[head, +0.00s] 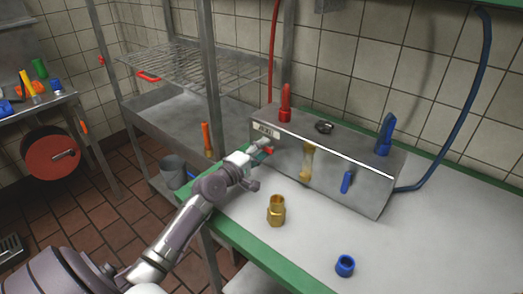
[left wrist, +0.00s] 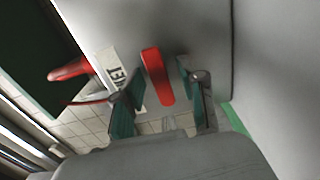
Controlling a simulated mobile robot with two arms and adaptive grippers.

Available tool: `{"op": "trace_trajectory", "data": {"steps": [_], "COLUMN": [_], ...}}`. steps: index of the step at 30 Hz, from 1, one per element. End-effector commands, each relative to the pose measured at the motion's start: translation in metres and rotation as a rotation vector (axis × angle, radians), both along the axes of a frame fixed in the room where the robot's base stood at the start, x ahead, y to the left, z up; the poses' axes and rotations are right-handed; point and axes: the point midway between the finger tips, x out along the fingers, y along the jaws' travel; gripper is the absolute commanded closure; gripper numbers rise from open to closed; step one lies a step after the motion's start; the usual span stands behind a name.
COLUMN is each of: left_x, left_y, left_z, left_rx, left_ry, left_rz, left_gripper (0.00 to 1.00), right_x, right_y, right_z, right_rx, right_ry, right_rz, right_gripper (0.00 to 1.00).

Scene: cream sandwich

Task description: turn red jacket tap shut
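The red jacket tap is a red lever (left wrist: 157,77) on the front face of the metal box (head: 325,163), beside a label (left wrist: 112,68) that seems to read "JACKET". In the left wrist view the lever stands between the two teal-padded fingers of my left gripper (left wrist: 160,98), which look apart with narrow gaps on both sides. In the head view my left gripper (head: 264,153) is at the box's left front, below the label, and hides most of the red lever. My right gripper is in neither view.
A blue tap lever (head: 347,182) is on the box's right front. A red fitting (head: 286,103) and a blue fitting (head: 384,135) stand on top.

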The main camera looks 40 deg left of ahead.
Motion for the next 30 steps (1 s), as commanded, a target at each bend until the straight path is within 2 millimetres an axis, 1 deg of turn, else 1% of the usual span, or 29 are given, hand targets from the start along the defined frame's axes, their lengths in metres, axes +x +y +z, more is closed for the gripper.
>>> {"op": "trace_trajectory", "data": {"steps": [8,11,14,21,24,27,30], "left_x": [-0.001,-0.007,-0.021,-0.074,-0.093,-0.106,-0.115], "left_y": [0.0,0.001,0.002,0.006,0.007,0.008,0.009], "left_z": [0.0,0.0,-0.001,-0.001,-0.001,-0.001,-0.001], "left_rx": [-0.002,-0.002,-0.001,0.0,0.0,0.001,0.0], "left_ry": [-0.001,0.0,0.001,0.004,0.004,0.003,0.002], "left_rz": [0.0,0.001,0.0,-0.001,-0.001,-0.002,0.0], "left_gripper": [0.56,0.56,0.56,0.56,0.56,0.56,0.56], "right_x": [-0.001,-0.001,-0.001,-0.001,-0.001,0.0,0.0], "right_y": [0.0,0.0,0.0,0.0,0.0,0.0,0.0], "right_z": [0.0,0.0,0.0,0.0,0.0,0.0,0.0], "right_rx": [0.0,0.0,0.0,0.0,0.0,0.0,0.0], "right_ry": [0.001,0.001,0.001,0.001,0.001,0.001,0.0], "right_rz": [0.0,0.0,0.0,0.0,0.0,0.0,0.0], "right_gripper": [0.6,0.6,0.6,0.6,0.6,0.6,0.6]}}
